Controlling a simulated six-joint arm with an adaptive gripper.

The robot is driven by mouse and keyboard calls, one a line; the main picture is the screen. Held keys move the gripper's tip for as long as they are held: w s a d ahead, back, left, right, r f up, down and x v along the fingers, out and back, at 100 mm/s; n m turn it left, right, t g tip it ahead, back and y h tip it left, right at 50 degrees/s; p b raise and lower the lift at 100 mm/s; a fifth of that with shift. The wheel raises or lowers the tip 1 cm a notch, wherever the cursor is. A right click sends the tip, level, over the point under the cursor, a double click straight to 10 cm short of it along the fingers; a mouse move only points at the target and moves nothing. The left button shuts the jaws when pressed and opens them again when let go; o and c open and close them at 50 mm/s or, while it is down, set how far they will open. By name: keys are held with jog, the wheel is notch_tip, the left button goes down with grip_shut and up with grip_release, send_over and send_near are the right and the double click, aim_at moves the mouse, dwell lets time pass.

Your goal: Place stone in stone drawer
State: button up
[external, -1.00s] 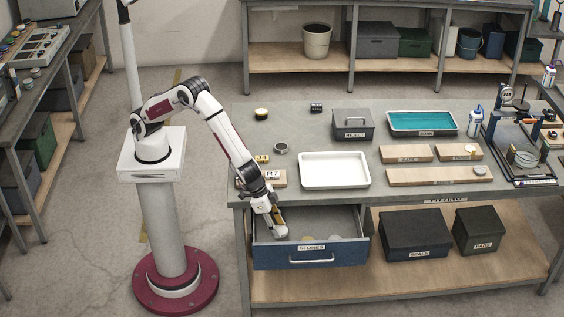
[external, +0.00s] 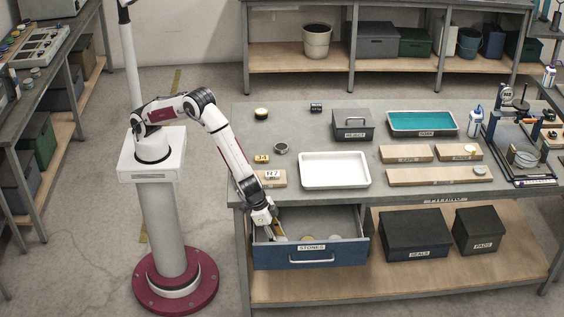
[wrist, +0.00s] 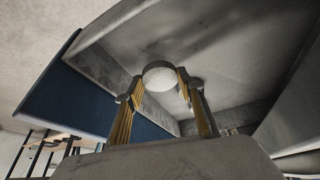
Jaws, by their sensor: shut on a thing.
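The open blue drawer (external: 311,256) labelled STONES sticks out below the bench top. My gripper (external: 271,234) reaches down into its left part. In the wrist view, my gripper's yellow-padded fingers (wrist: 160,88) are shut on a round pale stone (wrist: 159,75). The drawer's blue front (wrist: 62,95) and its grey inside also show there. I cannot tell whether the stone touches the drawer floor. In the external view the held stone is hard to make out. Small pale or yellowish shapes (external: 307,238) lie on the drawer floor.
A white tray (external: 335,183) stands on the bench above the drawer, beside an R7 block (external: 271,178). The bench's front edge and left leg are close to my arm. Dark lidded boxes (external: 416,235) sit on the lower shelf at right. The drawer's right part has room.

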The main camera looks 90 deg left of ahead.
jog(key=shift+f, duration=1.85)
jog(key=shift+f, duration=0.15)
jog(key=o, duration=1.1)
jog(key=shift+r, duration=0.2)
jog(key=shift+v, duration=5.95)
